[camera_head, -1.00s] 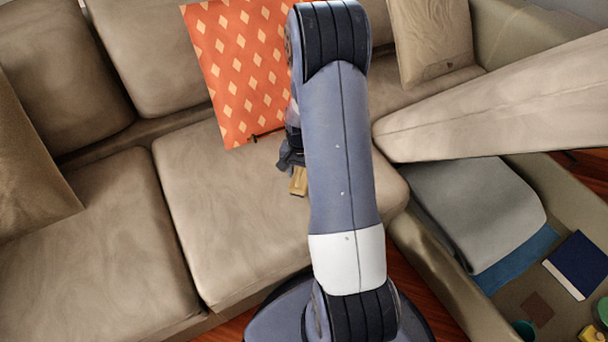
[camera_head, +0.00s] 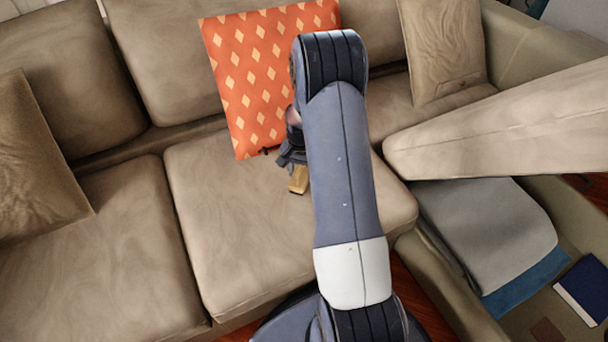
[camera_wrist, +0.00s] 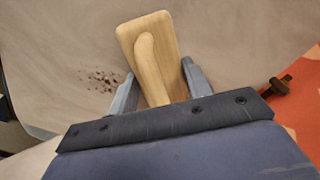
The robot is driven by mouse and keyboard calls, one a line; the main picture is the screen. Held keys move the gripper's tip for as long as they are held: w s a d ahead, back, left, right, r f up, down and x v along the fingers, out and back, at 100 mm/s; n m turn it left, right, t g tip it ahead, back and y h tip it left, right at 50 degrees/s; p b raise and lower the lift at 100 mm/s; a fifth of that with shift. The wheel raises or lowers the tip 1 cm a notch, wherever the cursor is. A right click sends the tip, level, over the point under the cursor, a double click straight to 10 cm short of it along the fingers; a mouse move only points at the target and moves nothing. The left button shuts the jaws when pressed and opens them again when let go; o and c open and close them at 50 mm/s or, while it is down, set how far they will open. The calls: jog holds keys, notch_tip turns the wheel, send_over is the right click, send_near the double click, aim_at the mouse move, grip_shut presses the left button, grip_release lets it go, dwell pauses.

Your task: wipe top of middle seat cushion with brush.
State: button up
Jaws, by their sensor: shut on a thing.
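The middle seat cushion (camera_head: 230,230) is beige and lies under my arm, which hides part of it. My gripper (camera_head: 290,158) is over its back right part. The gripper is shut on the handle of a wooden brush (camera_head: 299,179). In the wrist view, the brush (camera_wrist: 150,45) shows its pale wooden back, with my gripper's fingers (camera_wrist: 157,74) on both sides of the handle. A patch of dark specks (camera_wrist: 100,79) lies on the cushion, left of the brush and apart from it. The bristles are hidden, so I cannot tell whether they touch.
An orange diamond-patterned pillow (camera_head: 255,80) leans on the backrest close behind my gripper. A small dark piece (camera_wrist: 276,88) shows by the pillow. A brown pillow (camera_head: 35,165) is at left, another (camera_head: 440,50) at back right. A beige slab-like cushion (camera_head: 500,125) juts in from the right.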

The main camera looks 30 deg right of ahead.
aim_at(297, 166)
jog(key=shift+w+f, duration=0.1)
jog(key=shift+w, duration=1.55)
jog(key=shift+d, duration=0.9)
jog(key=shift+s, duration=3.3)
jog(key=shift+s+r, duration=0.2)
jog(key=shift+s, duration=2.95)
jog(key=shift+s+f, duration=0.2)
jog(key=shift+s, duration=1.45)
jog(key=shift+w+d+r, duration=0.1)
jog(key=shift+d, duration=0.95)
jog(key=shift+w, duration=8)
jog(key=shift+s+d, duration=0.15)
jog(key=shift+d, duration=0.8)
jog(key=shift+s, duration=3.25)
